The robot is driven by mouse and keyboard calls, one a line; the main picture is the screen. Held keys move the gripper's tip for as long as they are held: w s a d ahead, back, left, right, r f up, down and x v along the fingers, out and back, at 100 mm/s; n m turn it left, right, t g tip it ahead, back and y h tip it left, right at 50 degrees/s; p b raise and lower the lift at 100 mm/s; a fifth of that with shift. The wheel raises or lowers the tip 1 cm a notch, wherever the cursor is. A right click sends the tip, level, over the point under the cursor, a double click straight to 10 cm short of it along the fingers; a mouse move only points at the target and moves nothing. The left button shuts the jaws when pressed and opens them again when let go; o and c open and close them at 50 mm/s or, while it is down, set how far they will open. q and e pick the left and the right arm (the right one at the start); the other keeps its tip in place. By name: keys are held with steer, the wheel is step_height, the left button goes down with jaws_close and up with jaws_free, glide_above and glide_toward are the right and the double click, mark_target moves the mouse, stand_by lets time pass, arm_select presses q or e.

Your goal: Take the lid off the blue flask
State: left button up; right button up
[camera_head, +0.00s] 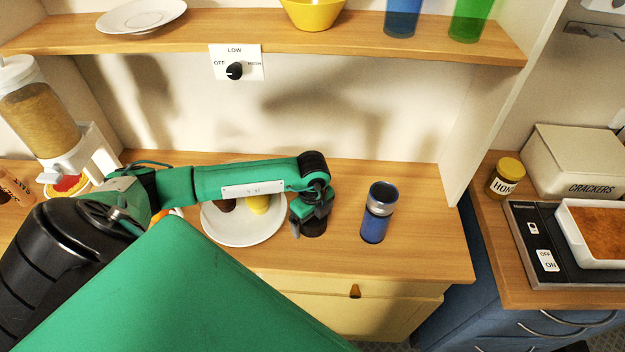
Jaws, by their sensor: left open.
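The blue flask (374,229) stands upright on the wooden counter, right of the plate. Its upper part is a silver band (379,207) with a dark blue round top (382,191); I cannot tell whether that top is a lid or an open mouth. My left gripper (309,221) points down just left of the flask, apart from it, with its jaws open. A dark, round thing (315,231) shows beneath the jaws, partly hidden by them; I cannot tell what it is or whether they touch it. My right gripper is out of view.
A white plate (240,234) with a yellow and a dark item lies left of my gripper, partly under my arm. The shelf (330,38) overhangs the counter's back. The counter (425,240) is clear right of the flask. A drawer (390,305) is below.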

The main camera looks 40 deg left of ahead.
arm_select(q)
step_height(320, 180, up, 11)
steer(key=b, duration=0.3)
steer(key=shift+f, duration=0.1)
steer(key=shift+r, duration=0.5)
steer(key=shift+f, duration=0.1)
